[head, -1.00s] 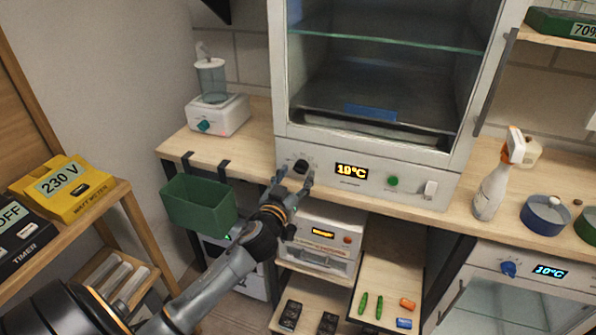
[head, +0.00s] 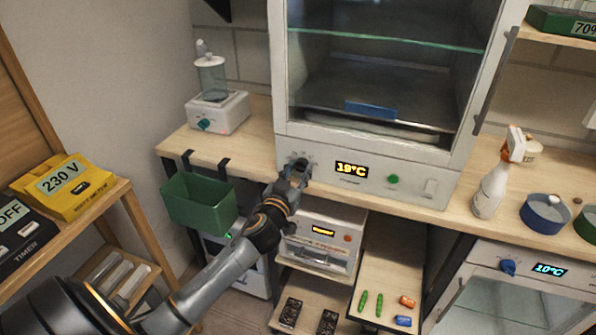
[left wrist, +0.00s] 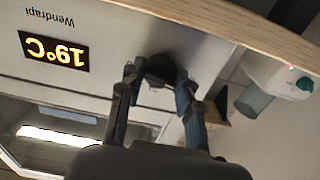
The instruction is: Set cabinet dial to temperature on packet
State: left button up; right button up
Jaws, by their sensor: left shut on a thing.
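The white cabinet (head: 400,183) stands on the wooden counter. Its display (head: 351,170) reads 19°C in yellow, and shows upside down in the left wrist view (left wrist: 54,51). My left gripper (head: 297,168) is at the cabinet's front panel, shut on the black dial (left wrist: 161,70). In the left wrist view the fingers sit on either side of the dial. In the head view the gripper mostly hides the dial. I cannot make out a seed packet with a temperature. My right gripper is not in view.
A green button (head: 393,179) and a white switch are on the same panel. A green bin (head: 199,203) hangs from the counter edge at left. A spray bottle (head: 492,185) stands at right. A lower unit (head: 549,270) at right reads 10°C.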

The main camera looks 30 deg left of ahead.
pick_arm(q)
jog(key=shift+m, duration=0.4)
jog(key=shift+m+p, duration=0.35)
jog(key=shift+m, duration=0.65)
jog(key=m+p, duration=0.1)
jog(key=m, duration=0.3)
jog(key=shift+m, duration=0.3)
jog(key=m+p, duration=0.1)
jog(key=m, duration=0.3)
jog(key=shift+m, duration=0.3)
jog(key=shift+m+p, duration=0.3)
jog(key=shift+m, duration=1.5)
jog(key=o, duration=1.1)
jog(key=shift+o, duration=0.2)
